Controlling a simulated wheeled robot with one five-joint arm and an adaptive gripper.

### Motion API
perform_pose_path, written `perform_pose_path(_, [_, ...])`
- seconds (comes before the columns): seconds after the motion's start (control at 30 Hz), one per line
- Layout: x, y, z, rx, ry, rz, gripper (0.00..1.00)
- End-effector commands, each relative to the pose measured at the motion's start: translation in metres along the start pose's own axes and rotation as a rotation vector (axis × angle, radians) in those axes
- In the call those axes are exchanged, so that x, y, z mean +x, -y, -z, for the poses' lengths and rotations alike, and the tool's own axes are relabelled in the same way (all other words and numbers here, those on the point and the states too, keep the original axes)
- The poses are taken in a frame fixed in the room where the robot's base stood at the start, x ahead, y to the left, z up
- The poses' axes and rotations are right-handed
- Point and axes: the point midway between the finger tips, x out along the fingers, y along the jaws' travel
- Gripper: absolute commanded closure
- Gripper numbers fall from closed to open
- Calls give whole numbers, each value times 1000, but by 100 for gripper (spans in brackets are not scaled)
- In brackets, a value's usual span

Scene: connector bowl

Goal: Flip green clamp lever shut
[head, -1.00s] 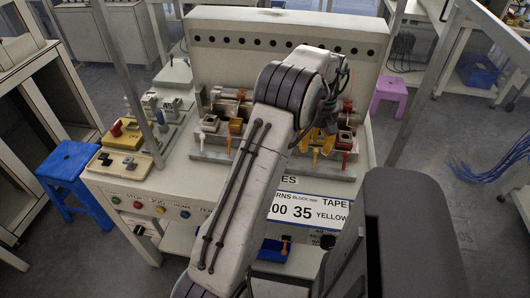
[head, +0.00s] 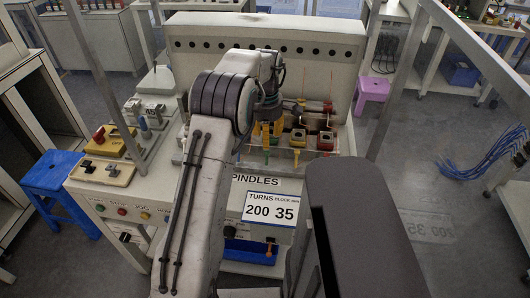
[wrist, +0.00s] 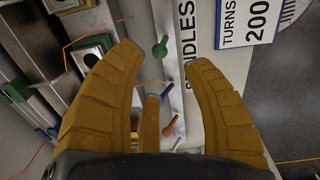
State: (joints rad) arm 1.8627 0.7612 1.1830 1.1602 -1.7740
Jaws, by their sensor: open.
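The green clamp lever (wrist: 160,47) shows in the wrist view, near the top, between and just beyond my fingertips. I cannot tell the finger height above the levers.
The tall back panel (head: 262,45) rises behind the spindles. A white sign (head: 271,208) is on the machine front, above a blue bin (head: 248,250). Thin orange wires cross near the spindles.

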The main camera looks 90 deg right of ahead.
Motion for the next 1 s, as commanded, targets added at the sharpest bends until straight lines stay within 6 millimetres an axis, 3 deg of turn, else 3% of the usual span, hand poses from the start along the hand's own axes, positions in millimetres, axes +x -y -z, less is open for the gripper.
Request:
perform_pose_path(0.27, [7, 0, 0, -103, 0, 1, 55])
perform_pose_path(0.6, [47, 1, 1, -103, -1, 4, 55])
perform_pose_path(1.0, [71, 0, 1, -102, 0, 0, 55])
